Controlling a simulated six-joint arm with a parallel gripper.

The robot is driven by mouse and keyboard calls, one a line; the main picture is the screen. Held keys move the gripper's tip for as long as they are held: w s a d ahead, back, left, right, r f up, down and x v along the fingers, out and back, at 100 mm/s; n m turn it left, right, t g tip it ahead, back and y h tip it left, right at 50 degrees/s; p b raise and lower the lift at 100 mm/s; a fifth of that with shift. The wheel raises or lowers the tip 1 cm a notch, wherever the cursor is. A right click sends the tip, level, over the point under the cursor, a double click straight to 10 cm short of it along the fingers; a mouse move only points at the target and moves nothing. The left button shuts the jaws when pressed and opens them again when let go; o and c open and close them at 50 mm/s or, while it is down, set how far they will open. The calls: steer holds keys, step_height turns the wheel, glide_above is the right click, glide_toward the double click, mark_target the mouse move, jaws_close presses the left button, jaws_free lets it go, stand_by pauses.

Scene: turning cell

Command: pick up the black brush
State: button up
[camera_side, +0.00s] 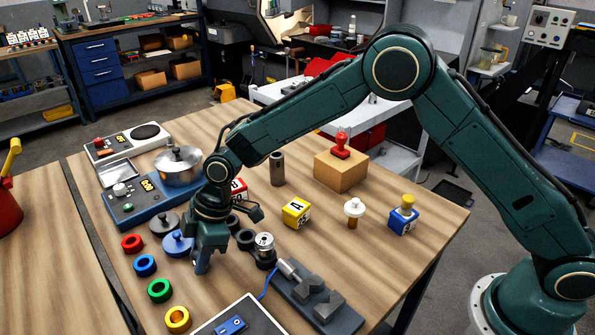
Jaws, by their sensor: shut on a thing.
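My gripper (203,266) points down at the tabletop, beside a blue round piece with a knob (178,244). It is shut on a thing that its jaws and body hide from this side. I cannot clearly make out a black brush. A dark round piece with a knob (164,222) lies behind the blue one, left of my gripper. I cannot tell whether it is a brush.
Coloured rings, among them a green one (160,290), lie at the left. Black rings (245,239) and a metal cylinder (264,246) stand right of my gripper. A metal pot (179,167) is behind. A grey fixture (318,295) is in front. Bare wood lies right of centre.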

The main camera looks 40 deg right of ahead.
step_height(320, 180, up, 20)
stand_by(0.6)
stand_by(0.5)
